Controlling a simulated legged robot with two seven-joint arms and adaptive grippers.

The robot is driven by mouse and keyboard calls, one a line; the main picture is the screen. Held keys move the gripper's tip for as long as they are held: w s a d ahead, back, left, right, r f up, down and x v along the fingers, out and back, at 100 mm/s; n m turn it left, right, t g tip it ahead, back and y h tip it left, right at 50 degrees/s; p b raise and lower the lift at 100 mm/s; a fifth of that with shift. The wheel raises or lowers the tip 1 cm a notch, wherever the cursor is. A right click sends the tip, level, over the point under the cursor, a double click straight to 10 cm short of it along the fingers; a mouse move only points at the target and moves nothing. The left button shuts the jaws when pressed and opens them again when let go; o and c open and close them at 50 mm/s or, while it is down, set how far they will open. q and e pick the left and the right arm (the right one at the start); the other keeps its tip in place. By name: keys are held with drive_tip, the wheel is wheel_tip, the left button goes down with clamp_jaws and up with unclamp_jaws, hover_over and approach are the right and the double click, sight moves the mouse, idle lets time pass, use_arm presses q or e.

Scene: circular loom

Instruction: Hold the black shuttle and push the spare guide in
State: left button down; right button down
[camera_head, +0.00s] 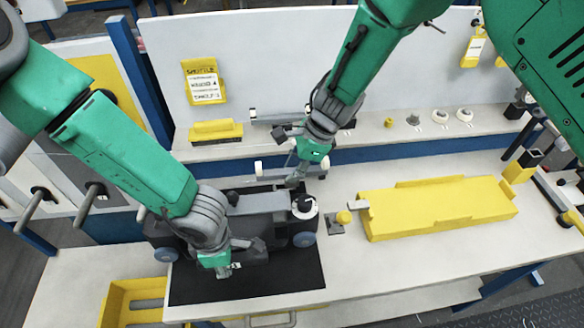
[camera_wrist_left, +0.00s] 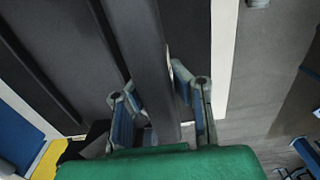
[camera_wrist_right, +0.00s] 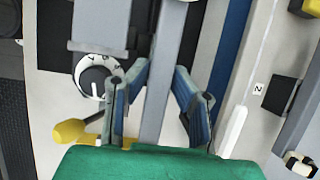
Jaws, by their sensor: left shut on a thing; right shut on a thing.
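The black shuttle (camera_head: 275,228) lies on a black mat (camera_head: 255,284), with blue-grey wheels at its ends. My left gripper (camera_head: 222,270) is at its front side. In the left wrist view its fingers (camera_wrist_left: 158,112) are shut on a dark grey bar of the shuttle (camera_wrist_left: 145,50). My right gripper (camera_head: 295,180) is above the shuttle's back edge, near the dial. In the right wrist view its fingers (camera_wrist_right: 158,98) are shut on a long grey strip, which looks like the spare guide (camera_wrist_right: 168,45). The strip's far end is hidden, so I cannot tell how far in it sits.
A white numbered dial (camera_head: 304,208) is on the shuttle's right end. A yellow knob (camera_head: 343,217) and a long yellow block (camera_head: 435,212) stand to the right. A yellow tray (camera_head: 118,300) is at the lower left. A shelf (camera_head: 375,138) runs behind. The table's front right is clear.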

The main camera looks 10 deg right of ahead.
sight(284, 171)
drive_tip(key=shift+s+f, duration=0.15)
drive_tip(key=shift+f, duration=0.05)
idle(0.3)
drive_tip(key=shift+r, duration=2.55)
drive_tip(key=a+r, duration=0.1)
drive_tip(key=w+a+r, duration=0.1)
drive_tip(key=r, duration=0.1)
drive_tip(key=shift+w+r, duration=0.15)
drive_tip(key=shift+r, duration=0.1)
drive_tip(key=shift+s+f, duration=0.2)
drive_tip(key=shift+f, duration=3.05)
drive_tip(key=shift+f, duration=0.2)
drive_tip(key=shift+s+f, duration=0.1)
drive_tip(key=shift+f, duration=0.75)
